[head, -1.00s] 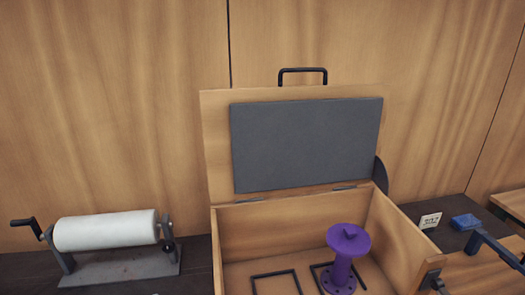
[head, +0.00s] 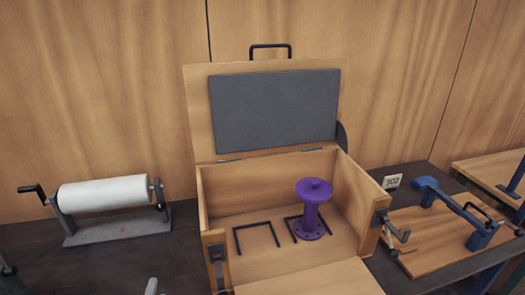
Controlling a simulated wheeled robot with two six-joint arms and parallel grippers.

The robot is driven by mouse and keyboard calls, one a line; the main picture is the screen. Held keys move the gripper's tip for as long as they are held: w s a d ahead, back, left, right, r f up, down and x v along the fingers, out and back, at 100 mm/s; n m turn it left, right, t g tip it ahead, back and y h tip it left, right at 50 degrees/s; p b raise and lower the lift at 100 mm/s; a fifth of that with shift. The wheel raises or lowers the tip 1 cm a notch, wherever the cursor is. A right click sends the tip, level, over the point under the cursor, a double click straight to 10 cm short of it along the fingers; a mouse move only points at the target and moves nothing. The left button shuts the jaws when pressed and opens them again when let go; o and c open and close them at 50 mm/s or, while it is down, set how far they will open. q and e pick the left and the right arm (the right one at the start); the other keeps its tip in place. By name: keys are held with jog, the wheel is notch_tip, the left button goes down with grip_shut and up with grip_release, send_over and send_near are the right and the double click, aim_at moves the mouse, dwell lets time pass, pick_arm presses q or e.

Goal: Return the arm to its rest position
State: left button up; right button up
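The purple flanged pipe (head: 311,212) stands upright inside the open wooden box (head: 206,196), on its wide bottom flange. Its base is at the right-hand black bracket (head: 289,231) on the box floor; the contact between them is partly hidden. A second black bracket (head: 237,241) to its left is empty. The box's lid (head: 198,110) is raised, with a grey pad (head: 275,107) on its inner face.
A white roll (head: 103,195) on a crank stand is at the left. Right of the box are a number card (head: 392,182) and a blue clamp (head: 455,207) over a wooden board (head: 428,262). The dark bench (head: 185,245) is clear between roll and box.

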pick_arm(q)
jog(key=s+d+f+m+g+h, duration=0.2)
jog(key=s+d+m+g+h, duration=0.3)
jog(key=s+m, duration=0.65)
jog(key=s+a+m+g+y, duration=0.5)
jog(key=s+a+m+g, duration=0.4)
jog(key=s, duration=0.5)
notch_tip(320, 180, down, 28)
jog(key=a+g+h+b, duration=0.1)
jog(key=a+b, duration=0.1)
jog(key=b, duration=0.2)
jog(key=s+d+f+g+b, duration=0.1)
jog(key=s+d+f+b, duration=0.1)
jog(key=s+f, duration=1.3)
notch_tip(320, 180, down, 4)
jog(key=shift+r, duration=0.25)
pick_arm(e)
notch_tip(320, 180, down, 6)
jog(key=shift+w+a+f, duration=0.15)
jog(key=shift+a+f, duration=0.1)
